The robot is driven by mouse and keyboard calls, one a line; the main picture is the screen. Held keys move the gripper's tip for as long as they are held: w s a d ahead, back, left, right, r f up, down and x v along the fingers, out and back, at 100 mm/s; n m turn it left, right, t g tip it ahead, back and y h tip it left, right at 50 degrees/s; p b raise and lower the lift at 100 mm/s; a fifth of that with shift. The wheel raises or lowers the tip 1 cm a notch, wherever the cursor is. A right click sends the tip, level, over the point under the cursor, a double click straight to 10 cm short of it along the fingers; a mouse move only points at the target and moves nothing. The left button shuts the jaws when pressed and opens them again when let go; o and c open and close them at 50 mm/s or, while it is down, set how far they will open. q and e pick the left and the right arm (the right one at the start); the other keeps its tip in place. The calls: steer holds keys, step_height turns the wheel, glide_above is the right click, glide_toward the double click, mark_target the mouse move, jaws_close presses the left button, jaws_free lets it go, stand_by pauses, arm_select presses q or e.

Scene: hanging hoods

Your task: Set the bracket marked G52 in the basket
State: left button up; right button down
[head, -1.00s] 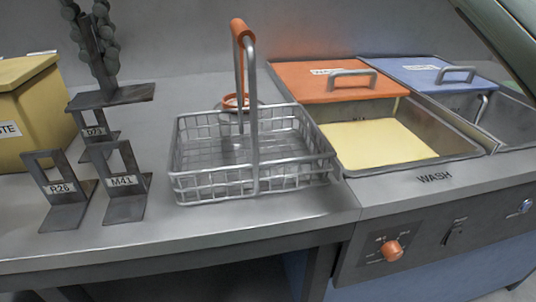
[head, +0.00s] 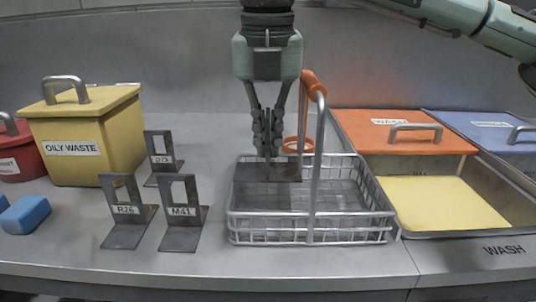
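My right gripper (head: 267,150) points down over the back left part of the wire basket (head: 310,238), its fingers shut on a dark metal bracket (head: 284,173). The bracket's flat foot is level; no label shows on it, and I cannot tell whether it hangs above the basket or rests in it. Three similar dark brackets stand upright on the counter left of the basket: R26 (head: 125,238), M41 (head: 181,238) and one behind them (head: 160,143) whose label is hard to read. My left gripper is out of view.
The basket's tall handle (head: 317,150) with its orange grip stands just right of the gripper. A yellow OILY WASTE bin (head: 95,125), red bin (head: 18,160) and blue block (head: 25,214) are at left. The wash basin with orange lid (head: 400,137) and a blue lid (head: 487,135) are at right.

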mark_target(268, 163)
step_height(268, 163, down, 2)
steer(key=shift+f, duration=0.25)
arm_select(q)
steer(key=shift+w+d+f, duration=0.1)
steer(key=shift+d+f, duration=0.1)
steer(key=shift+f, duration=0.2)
arm_select(e)
steer(key=shift+f, duration=0.2)
steer(key=shift+f, duration=0.1)
steer(key=shift+f, duration=0.2)
steer(key=shift+f+b, duration=0.1)
steer(key=shift+b, duration=0.2)
steer(key=shift+f, duration=0.2)
steer(key=c, duration=1.7)
jaws_free()
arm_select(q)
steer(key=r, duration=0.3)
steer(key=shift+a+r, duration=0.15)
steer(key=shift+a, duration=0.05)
